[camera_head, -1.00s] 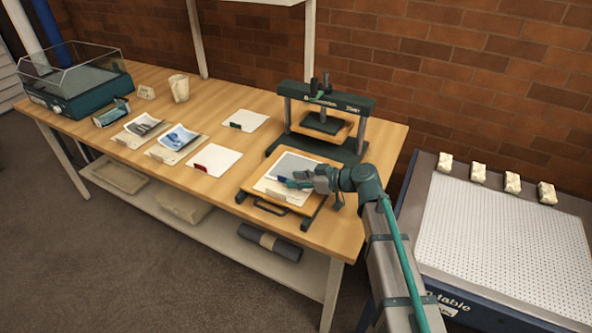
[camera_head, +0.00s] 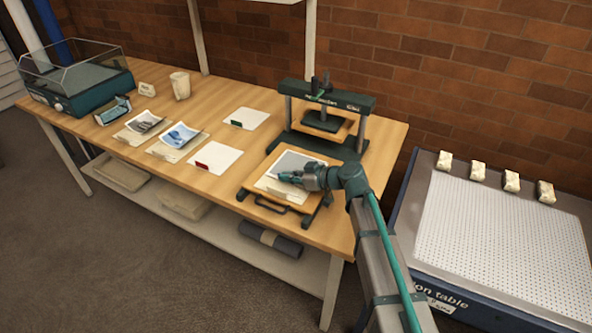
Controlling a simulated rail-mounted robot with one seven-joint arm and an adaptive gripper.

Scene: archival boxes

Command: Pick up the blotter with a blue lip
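A white blotter (camera_head: 270,186) lies on a wooden board with dark edges at the right of the table, with a grey sheet (camera_head: 292,162) on it. My gripper (camera_head: 284,177) is low over this blotter, at or just above its surface. No blue lip shows clearly now; the gripper covers that part. Two other white blotters lie to the left, one with a red lip (camera_head: 201,166) and one with a green lip (camera_head: 236,124). The gripper's fingers are too small to tell whether they are open or shut, or whether they touch the blotter.
A dark green press (camera_head: 340,103) stands behind the board. Picture sheets (camera_head: 179,136), a cup (camera_head: 181,86) and a clear-lidded box (camera_head: 68,102) stand farther left. A suction table (camera_head: 500,230) with several small blocks is at right. Bare table lies between the blotters.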

